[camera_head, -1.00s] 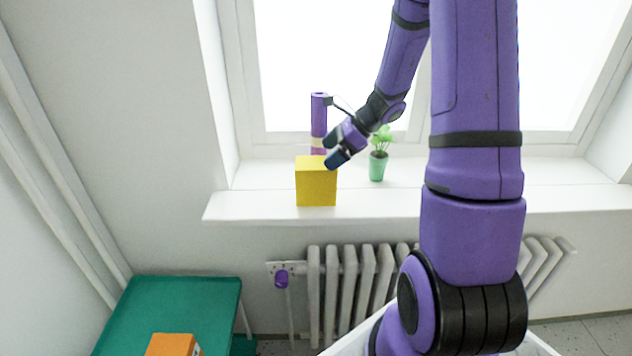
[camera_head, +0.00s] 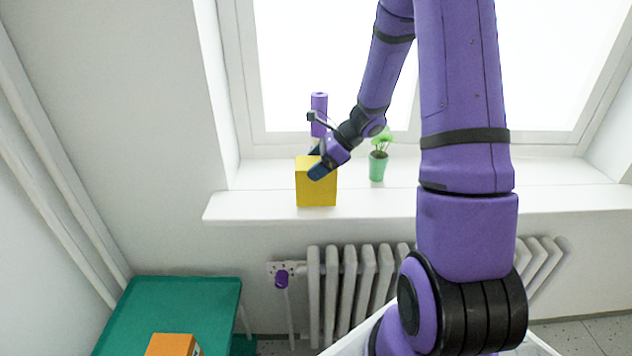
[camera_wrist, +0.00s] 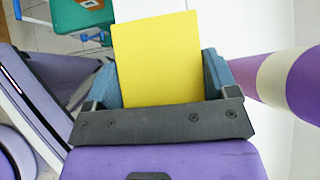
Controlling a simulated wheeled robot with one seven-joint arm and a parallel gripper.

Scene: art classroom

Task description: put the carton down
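A yellow carton (camera_head: 316,190) stands upright on the white windowsill (camera_head: 400,203), close to its front edge. My gripper (camera_head: 317,164) is at the carton's top, and its fingers cover part of the carton's upper right side. In the wrist view the yellow face of the carton (camera_wrist: 158,60) fills the space between the two blue-grey fingers of my gripper (camera_wrist: 160,85). The fingers look spread on either side of it. Whether they touch it is hard to see.
A purple cylinder (camera_head: 319,103) with a pale band stands behind the carton. A green potted plant (camera_head: 378,165) is just right of it. The sill farther right is clear. Below are a radiator (camera_head: 345,290) and a green table (camera_head: 190,300) with an orange box (camera_head: 172,345).

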